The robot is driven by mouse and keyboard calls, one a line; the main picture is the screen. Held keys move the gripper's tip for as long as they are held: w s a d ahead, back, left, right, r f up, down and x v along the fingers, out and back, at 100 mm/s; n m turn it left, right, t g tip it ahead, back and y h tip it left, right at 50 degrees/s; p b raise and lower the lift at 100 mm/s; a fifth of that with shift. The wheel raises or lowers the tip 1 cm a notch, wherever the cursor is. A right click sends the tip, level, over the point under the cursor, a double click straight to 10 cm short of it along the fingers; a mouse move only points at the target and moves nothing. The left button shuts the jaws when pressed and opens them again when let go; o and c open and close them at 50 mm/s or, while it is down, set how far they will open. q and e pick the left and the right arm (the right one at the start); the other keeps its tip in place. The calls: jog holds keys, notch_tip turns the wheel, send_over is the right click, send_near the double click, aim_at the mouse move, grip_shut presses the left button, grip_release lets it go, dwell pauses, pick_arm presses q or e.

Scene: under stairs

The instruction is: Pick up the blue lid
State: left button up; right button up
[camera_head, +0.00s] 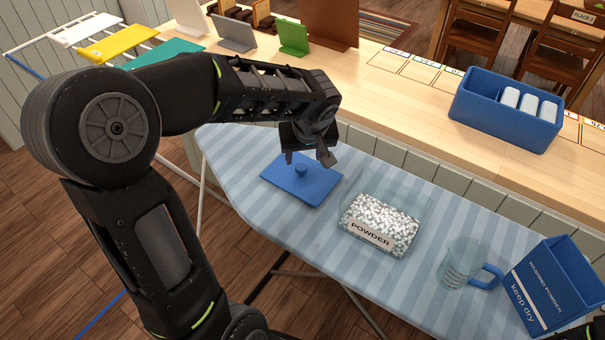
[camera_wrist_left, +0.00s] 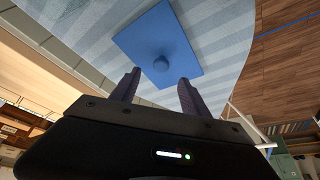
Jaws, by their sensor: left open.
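The blue lid (camera_head: 301,187) is a flat square with a round knob on top. It lies on the striped ironing board, left of the clear powder container. My left gripper (camera_head: 308,158) is open and empty, just above the lid on its far side. In the left wrist view, the lid (camera_wrist_left: 180,35) and its knob (camera_wrist_left: 161,64) show beyond the two spread fingers (camera_wrist_left: 158,88). The knob is in line with the gap between the fingers and is not between them.
The ironing board (camera_head: 240,150) also holds the powder container (camera_head: 380,222), a clear measuring cup (camera_head: 462,264) with a blue handle and a blue washing powder box (camera_head: 553,282). Behind is a wooden counter (camera_head: 385,105) with a blue divided bin (camera_head: 507,110).

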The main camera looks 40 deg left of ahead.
aim_at(301, 167)
pick_arm(q)
jog(key=shift+x, duration=0.95)
jog(key=shift+a+f+p, duration=0.1)
jog(key=shift+f+p, duration=0.25)
jog(key=p+x, duration=0.1)
jog(key=x, duration=0.2)
jog(key=shift+a+f, duration=0.1)
jog(key=shift+f, duration=0.25)
jog(key=shift+w+a+f, duration=0.1)
jog(key=shift+w+f, duration=0.05)
jog(key=shift+f, duration=0.2)
jog(key=shift+c, duration=0.4)
grip_shut()
